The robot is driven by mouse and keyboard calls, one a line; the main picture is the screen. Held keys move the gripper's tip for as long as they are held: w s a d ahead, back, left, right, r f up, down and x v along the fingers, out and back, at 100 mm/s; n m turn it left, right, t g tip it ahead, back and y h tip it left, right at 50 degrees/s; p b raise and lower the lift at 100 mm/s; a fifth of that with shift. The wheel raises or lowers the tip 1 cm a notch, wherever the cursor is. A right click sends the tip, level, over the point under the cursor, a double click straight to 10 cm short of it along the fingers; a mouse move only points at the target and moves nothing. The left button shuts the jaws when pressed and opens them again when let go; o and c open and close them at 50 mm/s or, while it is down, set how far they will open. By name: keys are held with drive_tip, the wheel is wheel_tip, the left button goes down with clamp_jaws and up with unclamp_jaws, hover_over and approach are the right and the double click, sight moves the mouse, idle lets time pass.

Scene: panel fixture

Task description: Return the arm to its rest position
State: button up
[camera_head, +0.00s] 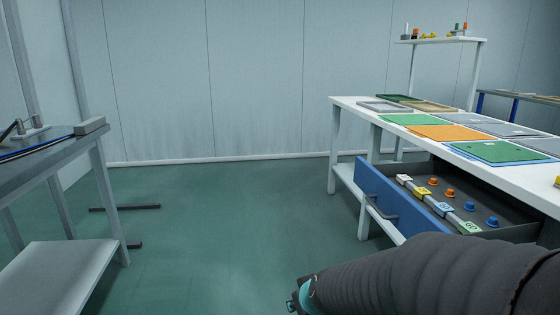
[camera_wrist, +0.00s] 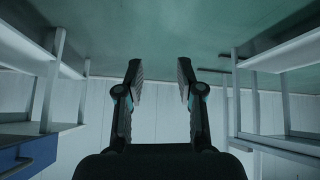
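My arm, in a dark ribbed sleeve, reaches in from the lower right of the head view. Only a small teal and black part of its end shows there, and its fingers are hidden. In the wrist view my gripper (camera_wrist: 159,72) has its two fingers wide apart with nothing between them. Behind the fingers are green floor and a pale wall, and the wrist picture looks upside down.
A white workbench (camera_head: 345,101) with coloured mats stands at right, its blue-fronted drawer (camera_head: 378,190) pulled open with several small coloured parts inside. A grey table (camera_head: 75,150) stands at left. The green floor (camera_head: 230,210) between them is clear.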

drive_tip(key=s+d+r+m, duration=0.1)
drive_tip(key=s+d+r, duration=0.2)
drive_tip(key=s, duration=0.4)
drive_tip(key=s+d+r+m+g+h+p, duration=0.1)
drive_tip(key=s+d+r+m, duration=0.1)
drive_tip(key=s+d+r, duration=0.2)
drive_tip(key=s+d+r+m+h, duration=0.1)
drive_tip(key=s+d+r, duration=0.2)
drive_tip(key=s+r, duration=0.3)
drive_tip(key=s, duration=0.4)
drive_tip(key=shift+d+g+p, duration=0.35)
drive_tip(key=shift+d+g, duration=0.05)
drive_tip(key=shift+o, duration=0.4)
drive_tip(key=shift+w, duration=0.2)
